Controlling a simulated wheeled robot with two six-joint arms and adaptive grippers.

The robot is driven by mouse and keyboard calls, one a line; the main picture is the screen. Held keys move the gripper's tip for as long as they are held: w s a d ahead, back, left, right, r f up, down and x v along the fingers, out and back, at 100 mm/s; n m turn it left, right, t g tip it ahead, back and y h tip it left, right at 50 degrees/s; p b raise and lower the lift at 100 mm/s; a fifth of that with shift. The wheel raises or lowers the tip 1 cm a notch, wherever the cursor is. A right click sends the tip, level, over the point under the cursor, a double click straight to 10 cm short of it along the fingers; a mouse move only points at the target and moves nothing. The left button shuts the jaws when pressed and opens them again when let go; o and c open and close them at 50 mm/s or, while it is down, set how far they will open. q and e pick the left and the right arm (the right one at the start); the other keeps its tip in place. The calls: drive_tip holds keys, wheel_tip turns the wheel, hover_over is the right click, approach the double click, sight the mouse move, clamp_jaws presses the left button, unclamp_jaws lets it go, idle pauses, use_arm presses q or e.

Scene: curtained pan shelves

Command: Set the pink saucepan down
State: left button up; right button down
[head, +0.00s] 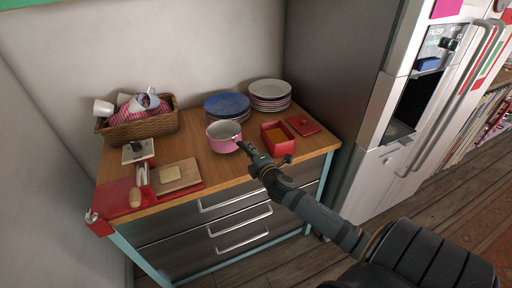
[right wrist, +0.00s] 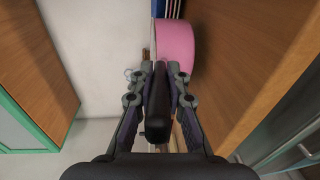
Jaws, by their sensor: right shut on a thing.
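The pink saucepan (head: 222,141) is upright over the middle of the wooden countertop, in front of the blue plates. Its pink side also shows at the top of the right wrist view (right wrist: 181,47). My right gripper (head: 246,150) comes in from the lower right and is shut on the saucepan's dark handle (right wrist: 157,112). The handle runs between both fingers in the wrist view. The pan's base is close to the wood; I cannot tell whether it touches. My left gripper is not in view.
Blue plates (head: 227,104) and white plates (head: 270,92) stand behind. A red box (head: 288,147) is close on the right, with a red lid (head: 303,125) beyond it. A wicker basket (head: 112,128) and a cutting board (head: 190,178) are left. Bare wood (head: 225,170) lies in front.

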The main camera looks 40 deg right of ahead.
drive_tip(key=shift+f, duration=0.1)
idle(0.3)
drive_tip(key=shift+f+b, duration=0.5)
drive_tip(key=shift+f, duration=0.55)
drive_tip(key=c, duration=1.3)
unclamp_jaws()
drive_tip(key=shift+o, duration=0.2)
drive_tip(key=shift+f, duration=0.15)
drive_tip(key=c, duration=0.4)
drive_tip(key=shift+s, duration=0.15)
